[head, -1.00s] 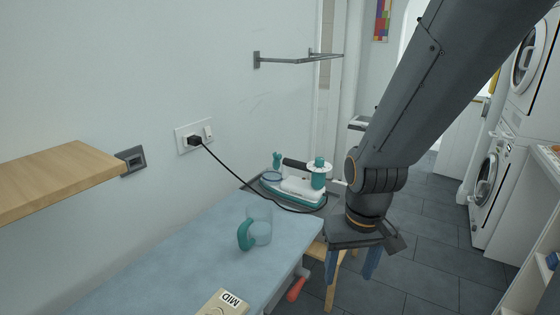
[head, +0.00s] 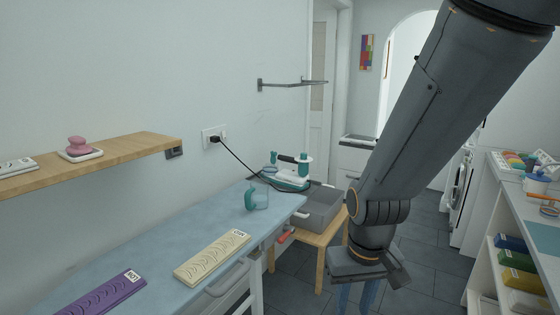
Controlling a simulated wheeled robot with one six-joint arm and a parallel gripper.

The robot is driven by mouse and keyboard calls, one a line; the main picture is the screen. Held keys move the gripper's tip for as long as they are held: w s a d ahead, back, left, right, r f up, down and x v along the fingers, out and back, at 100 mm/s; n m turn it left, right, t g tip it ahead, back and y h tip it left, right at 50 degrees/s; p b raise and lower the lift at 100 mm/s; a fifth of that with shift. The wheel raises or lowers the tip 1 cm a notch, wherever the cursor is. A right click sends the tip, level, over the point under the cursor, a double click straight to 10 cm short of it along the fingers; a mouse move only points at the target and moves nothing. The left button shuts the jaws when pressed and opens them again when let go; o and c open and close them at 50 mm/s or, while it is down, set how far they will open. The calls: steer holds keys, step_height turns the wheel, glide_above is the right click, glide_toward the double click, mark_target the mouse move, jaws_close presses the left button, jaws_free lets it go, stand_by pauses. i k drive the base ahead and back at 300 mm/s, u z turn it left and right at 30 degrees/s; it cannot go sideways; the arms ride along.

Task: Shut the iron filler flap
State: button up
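The white and teal iron (head: 289,172) stands at the far end of the blue ironing board (head: 150,258), by the wall, with a dark handle and a teal upright part at its right. The filler flap is too small in this view to tell whether it is open or shut. My gripper (head: 357,298) hangs low at the right of the board, well apart from the iron, with its two blue fingers pointing down. The fingers are spaced apart with nothing seen between them; their tips are cut off or hard to see at the bottom edge.
A clear jug with a teal handle (head: 250,206) stands on the board before the iron. A black cord (head: 236,160) runs from the wall socket to the iron. A grey bin (head: 322,207) sits on a wooden stool (head: 318,241). Cream (head: 212,258) and purple (head: 100,294) strips lie on the board.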

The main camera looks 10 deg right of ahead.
mark_target(273, 159)
steer(key=z, duration=0.75)
steer(key=i, duration=0.9)
steer(key=u, duration=0.05)
